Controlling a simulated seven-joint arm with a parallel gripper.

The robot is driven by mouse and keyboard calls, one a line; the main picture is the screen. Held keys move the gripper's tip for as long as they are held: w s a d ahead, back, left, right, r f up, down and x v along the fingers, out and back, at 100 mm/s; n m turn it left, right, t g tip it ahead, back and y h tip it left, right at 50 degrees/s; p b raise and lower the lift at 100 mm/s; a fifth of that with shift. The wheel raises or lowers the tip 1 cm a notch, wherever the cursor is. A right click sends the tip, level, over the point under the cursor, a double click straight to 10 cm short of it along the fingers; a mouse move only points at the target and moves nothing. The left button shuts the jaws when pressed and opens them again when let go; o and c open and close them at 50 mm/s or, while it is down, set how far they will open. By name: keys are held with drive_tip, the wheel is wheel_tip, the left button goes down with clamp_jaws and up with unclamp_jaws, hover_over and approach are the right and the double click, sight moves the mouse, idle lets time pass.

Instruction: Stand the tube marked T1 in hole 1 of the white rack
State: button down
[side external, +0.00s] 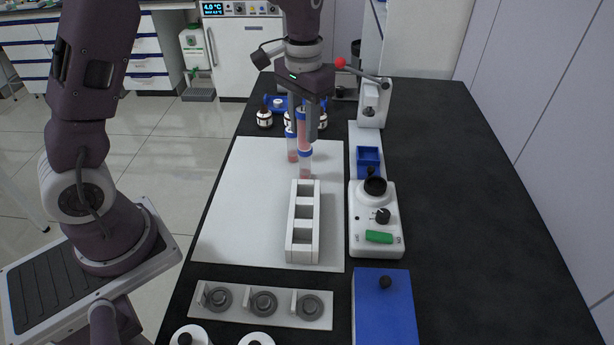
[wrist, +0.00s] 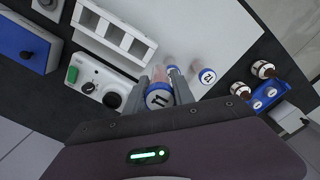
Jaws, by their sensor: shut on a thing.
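My gripper (side external: 309,125) is shut on the T1 tube (side external: 305,140), which has a pinkish body and a blue band and hangs upright. In the wrist view its blue cap (wrist: 158,97) with a T1-like mark shows between the fingers. The white rack (side external: 291,228) lies lengthwise on the white mat, with square openings in a row; no hole numbers are legible. The held tube is at the rack's far end, and I cannot tell its height above the mat. The rack also shows in the wrist view (wrist: 112,38).
A second tube, marked T2 (wrist: 208,76), stands just left of the held one in the side view (side external: 291,148). A white instrument with a black knob (side external: 375,220) is right of the rack. Dark bottles (side external: 264,118) stand behind. The mat (side external: 235,215) is clear to the left.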

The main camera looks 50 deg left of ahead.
drive_tip(key=s+a+f, duration=0.2)
drive_tip(key=s+a, duration=0.1)
drive_tip(key=s, duration=0.2)
wheel_tip(320, 180, down, 10)
drive_tip(key=shift+s+d+r, duration=0.1)
drive_tip(key=shift+r, duration=0.15)
drive_tip(key=shift+f, duration=0.1)
drive_tip(key=c, duration=1.3)
unclamp_jaws()
drive_tip(key=shift+c, duration=0.2)
